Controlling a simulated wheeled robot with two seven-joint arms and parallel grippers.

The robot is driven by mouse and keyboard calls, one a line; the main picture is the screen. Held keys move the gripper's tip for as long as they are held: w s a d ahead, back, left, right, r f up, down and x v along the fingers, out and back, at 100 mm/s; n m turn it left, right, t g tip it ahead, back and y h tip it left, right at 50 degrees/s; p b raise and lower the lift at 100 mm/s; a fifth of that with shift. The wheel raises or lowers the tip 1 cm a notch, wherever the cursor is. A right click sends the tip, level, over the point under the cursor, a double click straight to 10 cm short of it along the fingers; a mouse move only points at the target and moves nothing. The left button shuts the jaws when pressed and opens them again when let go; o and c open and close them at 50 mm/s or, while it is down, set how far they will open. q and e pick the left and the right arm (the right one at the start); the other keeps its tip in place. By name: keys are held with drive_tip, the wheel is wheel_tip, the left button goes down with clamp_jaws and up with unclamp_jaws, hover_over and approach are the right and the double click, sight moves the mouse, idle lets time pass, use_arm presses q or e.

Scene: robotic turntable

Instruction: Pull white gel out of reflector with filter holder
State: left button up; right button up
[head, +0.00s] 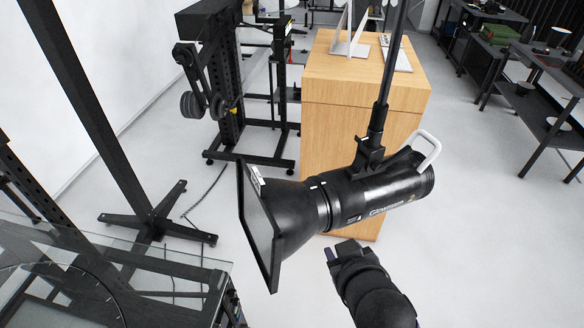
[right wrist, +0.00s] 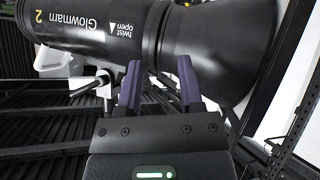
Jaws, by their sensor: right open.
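A black studio light (head: 375,195) hangs from a black pole in the head view, with a flared reflector (head: 295,218) on its left end. A flat, dark-framed filter holder (head: 262,228) covers the reflector's mouth. It is seen nearly edge-on, so I cannot make out the white gel inside it. My right gripper (head: 345,250) is below the light, to the right of the filter holder. In the right wrist view, my right gripper (right wrist: 160,85) has its purple-padded fingers apart and empty, with the light's body (right wrist: 130,30) just beyond them. My left gripper is not in view.
A wooden cabinet (head: 350,100) stands behind the light. A black rack with weights (head: 225,90) is at back left, and a black stand (head: 150,220) is at left. A glass-topped table (head: 180,262) fills the lower left. Dark shelves (head: 550,100) stand at right; the floor between is clear.

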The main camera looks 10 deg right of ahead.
drive_tip(key=w+a+r+n+t+y+p, duration=0.25)
drive_tip(key=a+r+n+t+y, duration=0.2)
drive_tip(key=r, duration=0.85)
drive_tip(key=w+a+r+n+t+y+p, duration=0.1)
drive_tip(key=w+a+r+n+t+y, duration=0.35)
drive_tip(key=r, duration=0.75)
drive_tip(key=s+a+r+n+g+y, duration=0.35)
drive_tip(key=a+n+g+y, duration=0.35)
drive_tip(key=n+g, duration=0.3)
drive_tip(key=s+a+r+n+g+y, duration=0.2)
drive_tip(key=s+a+n+g+y, duration=0.4)
drive_tip(key=n, duration=0.5)
drive_tip(key=n+g+h, duration=0.5)
drive_tip(key=n+h, duration=0.2)
drive_tip(key=h, duration=1.4)
hover_over(276, 224)
drive_tip(key=d, duration=0.1)
wheel_tip(276, 224, down, 15)
drive_tip(key=f+p, duration=0.1)
drive_tip(key=f, duration=0.4)
drive_tip(key=a+f+p, duration=0.1)
drive_tip(key=f, duration=0.2)
drive_tip(key=shift+f+p, duration=0.3)
drive_tip(key=shift+f, duration=0.6)
clamp_jaws()
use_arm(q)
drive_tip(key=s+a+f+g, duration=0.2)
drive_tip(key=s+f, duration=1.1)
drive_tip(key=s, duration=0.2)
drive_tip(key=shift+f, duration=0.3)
